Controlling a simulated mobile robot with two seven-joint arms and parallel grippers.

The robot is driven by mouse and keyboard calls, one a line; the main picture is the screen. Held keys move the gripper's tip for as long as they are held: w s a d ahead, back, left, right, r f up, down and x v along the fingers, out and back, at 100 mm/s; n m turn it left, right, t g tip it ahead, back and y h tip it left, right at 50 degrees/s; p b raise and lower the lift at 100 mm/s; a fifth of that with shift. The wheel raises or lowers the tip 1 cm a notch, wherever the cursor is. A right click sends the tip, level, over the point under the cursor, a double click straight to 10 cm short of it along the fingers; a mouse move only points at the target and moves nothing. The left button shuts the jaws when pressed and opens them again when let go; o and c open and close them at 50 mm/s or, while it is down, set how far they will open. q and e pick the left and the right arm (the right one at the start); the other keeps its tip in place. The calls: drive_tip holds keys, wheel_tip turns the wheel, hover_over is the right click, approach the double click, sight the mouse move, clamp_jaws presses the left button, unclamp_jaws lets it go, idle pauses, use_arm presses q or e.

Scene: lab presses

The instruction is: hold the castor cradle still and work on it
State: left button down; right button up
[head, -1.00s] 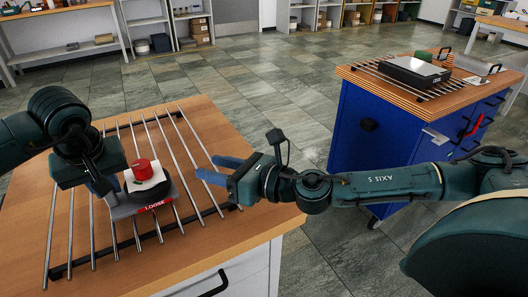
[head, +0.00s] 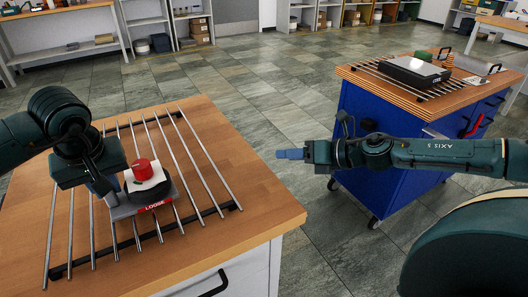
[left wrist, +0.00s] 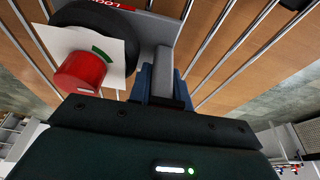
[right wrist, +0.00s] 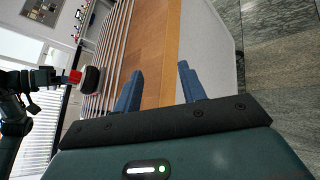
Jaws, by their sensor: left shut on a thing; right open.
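The castor cradle (head: 124,210) is a grey base with a red label reading "LOOSE", on metal rods on the near wooden bench. It carries a black wheel-like body (head: 149,190), a white card with a green mark (left wrist: 112,49) and a red knob (head: 143,173). My left gripper (left wrist: 163,80) is shut on a grey upright part of the cradle; in the head view the arm partly hides this grip. My right gripper (head: 290,154) is open and empty, beyond the bench's right edge and well apart from the cradle. The cradle also shows in the right wrist view (right wrist: 90,80).
The rack of parallel rods (head: 201,166) covers much of the bench (head: 262,205). A blue cabinet (head: 352,145) with a wooden top, more rods and a black device (head: 412,72) stands at the right. Tiled floor (head: 255,100) lies open between them.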

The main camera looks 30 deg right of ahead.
sight(150, 166)
drive_tip(key=shift+s+d+f+m, duration=0.1)
drive_tip(key=shift+s+d+m, duration=0.05)
drive_tip(key=shift+d, duration=0.35)
drive_tip(key=shift+s+d+m, duration=0.15)
drive_tip(key=shift+d, duration=0.35)
drive_tip(key=shift+o, duration=0.5)
drive_tip(key=shift+o, duration=0.8)
drive_tip(key=a+n+y, duration=0.1)
drive_tip(key=a+n, duration=0.1)
drive_tip(key=a, duration=0.2)
drive_tip(key=a+r+n+g+y, duration=0.1)
drive_tip(key=a+n+y, duration=0.1)
drive_tip(key=a, duration=0.3)
drive_tip(key=w+a+r+n+y, duration=0.1)
drive_tip(key=a+n, duration=0.2)
drive_tip(key=a, duration=0.1)
drive_tip(key=shift+w+a+g+y, duration=0.1)
drive_tip(key=shift+a+g+y, duration=0.1)
drive_tip(key=shift+g+y, duration=0.2)
drive_tip(key=a+r+n+y, duration=0.1)
drive_tip(key=a+n, duration=0.1)
drive_tip(key=a, duration=0.1)
drive_tip(key=a+r+n+g+y, duration=0.1)
drive_tip(key=a+n, duration=0.2)
drive_tip(key=a+r+n+y, duration=0.2)
drive_tip(key=a, duration=0.1)
drive_tip(key=shift+s+a+g, duration=0.2)
drive_tip(key=shift+a+g, duration=0.2)
drive_tip(key=x, duration=1.2)
